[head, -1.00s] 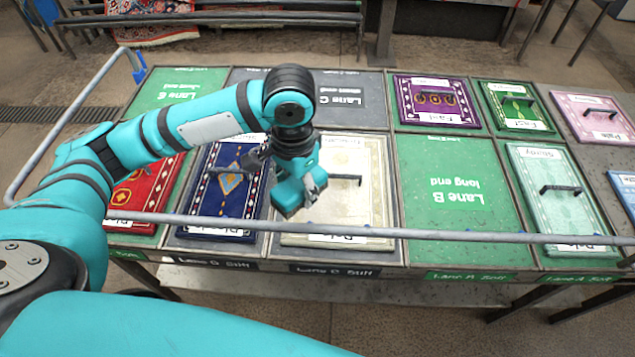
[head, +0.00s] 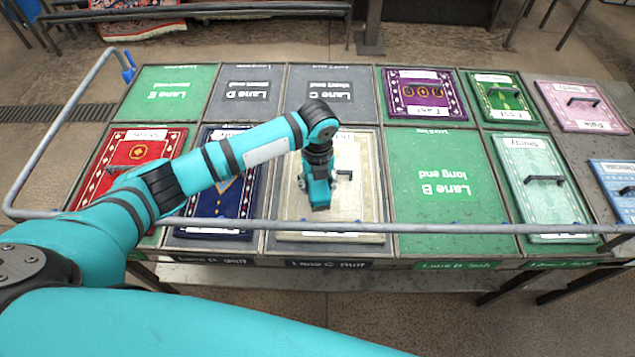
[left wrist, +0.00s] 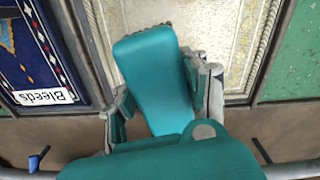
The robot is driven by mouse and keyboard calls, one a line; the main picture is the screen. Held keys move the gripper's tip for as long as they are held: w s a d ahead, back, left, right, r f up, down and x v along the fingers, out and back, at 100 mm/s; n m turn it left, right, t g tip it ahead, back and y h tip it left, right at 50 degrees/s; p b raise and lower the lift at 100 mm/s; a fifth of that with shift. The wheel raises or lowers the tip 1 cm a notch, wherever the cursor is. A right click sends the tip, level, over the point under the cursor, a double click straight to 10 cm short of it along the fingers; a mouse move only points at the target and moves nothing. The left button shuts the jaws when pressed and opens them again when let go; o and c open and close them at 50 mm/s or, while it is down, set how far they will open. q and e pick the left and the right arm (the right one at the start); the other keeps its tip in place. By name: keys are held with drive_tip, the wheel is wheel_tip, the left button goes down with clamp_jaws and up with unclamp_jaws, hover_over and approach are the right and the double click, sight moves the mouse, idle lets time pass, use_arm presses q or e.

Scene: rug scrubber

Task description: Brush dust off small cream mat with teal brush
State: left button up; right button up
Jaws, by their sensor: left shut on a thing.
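The cream mat (head: 355,210) lies in the front compartment of Lane C and also shows in the left wrist view (left wrist: 235,40). My left gripper (head: 318,182) is over the left middle of this mat. It is shut on the teal brush (left wrist: 155,75), which stands between its grey fingers in the left wrist view. In the head view the brush (head: 320,195) hangs downward. I cannot tell whether its bristles touch the mat. Dust on the mat is too fine to make out. My right gripper is out of view.
A blue mat (head: 205,225) lies left of the cream one, with a red mat (head: 95,205) beyond it. The green Lane B panel (head: 440,225) to the right is bare. A grey rail (head: 440,228) crosses in front. A pale green mat (head: 545,205) lies farther right.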

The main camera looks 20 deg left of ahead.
use_arm(q)
drive_tip(key=shift+f+m, duration=0.5)
drive_tip(key=shift+m, duration=0.5)
drive_tip(key=shift+w+f, duration=0.1)
drive_tip(key=shift+f, duration=0.1)
wheel_tip(320, 180, down, 4)
drive_tip(key=b, duration=0.4)
drive_tip(key=shift+f+b, duration=0.3)
drive_tip(key=shift+b, duration=0.05)
drive_tip(key=shift+f, duration=0.15)
drive_tip(key=shift+f, duration=0.4)
